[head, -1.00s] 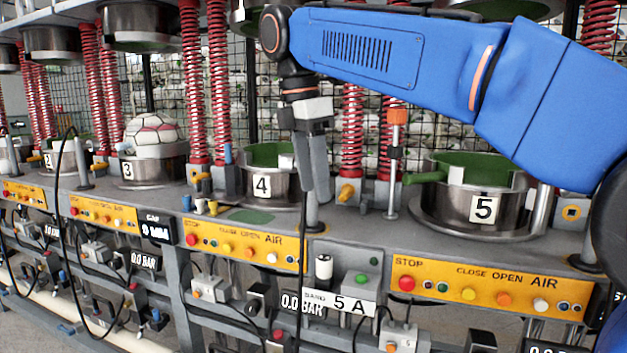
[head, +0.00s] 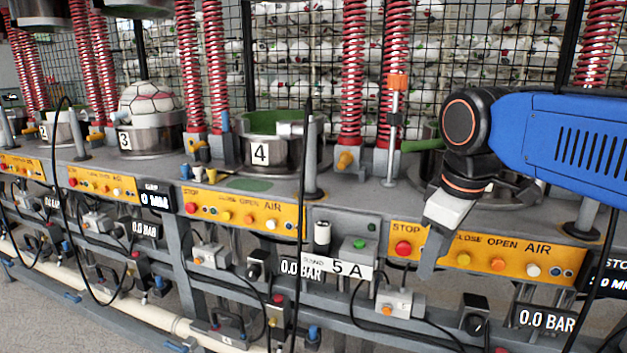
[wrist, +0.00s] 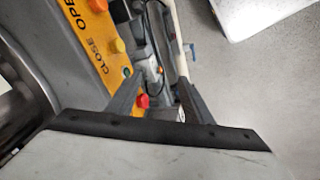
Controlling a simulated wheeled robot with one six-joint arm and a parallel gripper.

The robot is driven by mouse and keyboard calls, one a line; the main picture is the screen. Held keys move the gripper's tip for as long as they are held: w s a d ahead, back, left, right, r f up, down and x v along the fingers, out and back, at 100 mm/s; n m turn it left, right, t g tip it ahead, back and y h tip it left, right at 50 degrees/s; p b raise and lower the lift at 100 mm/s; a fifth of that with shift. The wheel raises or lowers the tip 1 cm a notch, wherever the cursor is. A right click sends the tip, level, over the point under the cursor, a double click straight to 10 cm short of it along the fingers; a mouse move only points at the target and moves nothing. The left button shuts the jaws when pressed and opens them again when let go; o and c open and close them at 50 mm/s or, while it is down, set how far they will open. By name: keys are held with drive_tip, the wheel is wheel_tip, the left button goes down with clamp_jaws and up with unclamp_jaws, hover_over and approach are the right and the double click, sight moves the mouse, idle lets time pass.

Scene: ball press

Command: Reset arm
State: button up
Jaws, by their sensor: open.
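My blue arm (head: 560,135) reaches in from the right in the head view, bent down at the wrist. My gripper (head: 428,262) hangs in front of press 5 and its yellow panel (head: 480,255), covering part of that panel. In the wrist view my gripper (wrist: 162,82) shows two grey fingers spread apart with nothing held between them. A red stop button (wrist: 142,101) appears between the fingers, beyond them. I cannot tell how far the fingertips are from the panel.
Press 4 (head: 262,178) and press 3 (head: 150,140), which holds a white ball (head: 150,101), stand to the left. Red springs (head: 351,75) and an orange-topped post (head: 397,82) rise behind. Black cables hang along the front. Grey floor (wrist: 255,85) is clear.

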drive_tip(key=s+d+f+m+t, duration=0.1)
drive_tip(key=s+d+f+m, duration=0.2)
drive_tip(key=f, duration=0.5)
drive_tip(key=s+d+f+m+t, duration=0.1)
drive_tip(key=s+d+f+m, duration=0.3)
drive_tip(key=s+f+m, duration=0.2)
wheel_tip(320, 180, down, 2)
drive_tip(key=shift+s+d+f, duration=0.15)
drive_tip(key=shift+s+f, duration=0.1)
drive_tip(key=shift+s, duration=0.4)
